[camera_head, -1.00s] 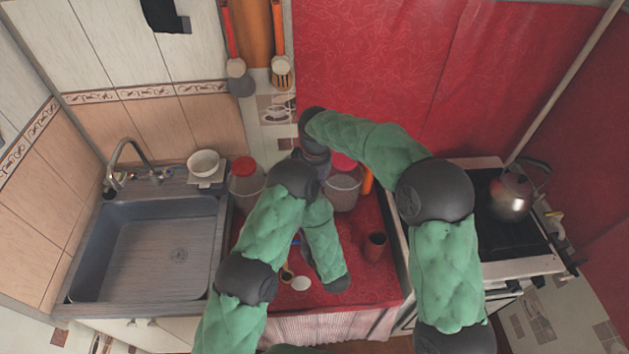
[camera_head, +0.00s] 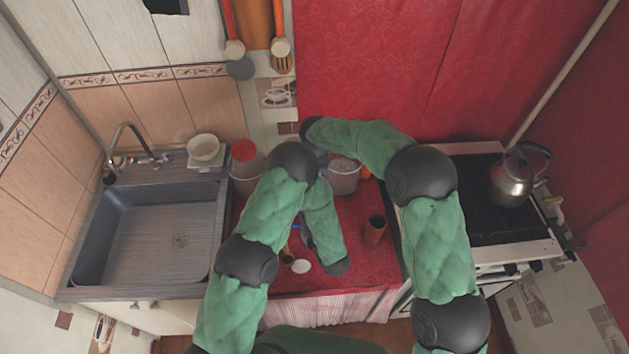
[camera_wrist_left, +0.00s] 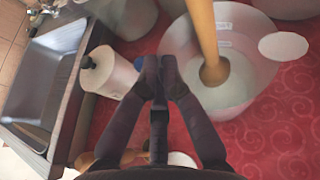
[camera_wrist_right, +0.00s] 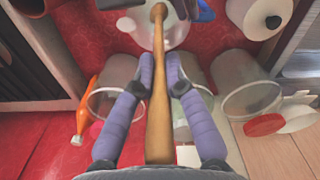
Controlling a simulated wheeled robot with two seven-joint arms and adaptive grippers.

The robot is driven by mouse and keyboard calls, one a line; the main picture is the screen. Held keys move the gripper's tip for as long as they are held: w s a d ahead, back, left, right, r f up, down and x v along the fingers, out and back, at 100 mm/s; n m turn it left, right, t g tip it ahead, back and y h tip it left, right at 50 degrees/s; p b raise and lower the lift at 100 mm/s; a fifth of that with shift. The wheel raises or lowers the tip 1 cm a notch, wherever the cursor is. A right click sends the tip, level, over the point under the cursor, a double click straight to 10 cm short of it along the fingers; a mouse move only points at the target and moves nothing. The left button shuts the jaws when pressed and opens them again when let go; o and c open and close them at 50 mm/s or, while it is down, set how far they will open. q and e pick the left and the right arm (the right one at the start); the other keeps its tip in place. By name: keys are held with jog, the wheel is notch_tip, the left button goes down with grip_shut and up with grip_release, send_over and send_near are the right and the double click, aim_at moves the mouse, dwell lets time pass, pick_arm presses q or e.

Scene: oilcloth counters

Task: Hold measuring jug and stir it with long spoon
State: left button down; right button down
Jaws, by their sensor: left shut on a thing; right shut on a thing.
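The translucent measuring jug (camera_wrist_left: 240,88) stands on the red cloth in the left wrist view. The long wooden spoon (camera_wrist_left: 204,35) stands in it, its lower end inside the jug. My left gripper (camera_wrist_left: 160,66) is shut at the jug's left side; the gripped part is hidden between its fingers. In the right wrist view, my right gripper (camera_wrist_right: 159,80) is shut on the spoon's shaft (camera_wrist_right: 158,110), and the jug (camera_wrist_right: 148,32) shows beyond. In the head view my arms hide the jug and spoon.
A red-lidded container (camera_head: 245,160) and a clear container (camera_head: 344,178) stand behind my arms. A brown cup (camera_head: 375,230) stands to the right. A white paper roll (camera_wrist_left: 108,72) is close to my left gripper. The sink (camera_head: 150,240) is left, the kettle (camera_head: 512,180) right.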

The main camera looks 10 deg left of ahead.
jog(key=shift+f, duration=3.15)
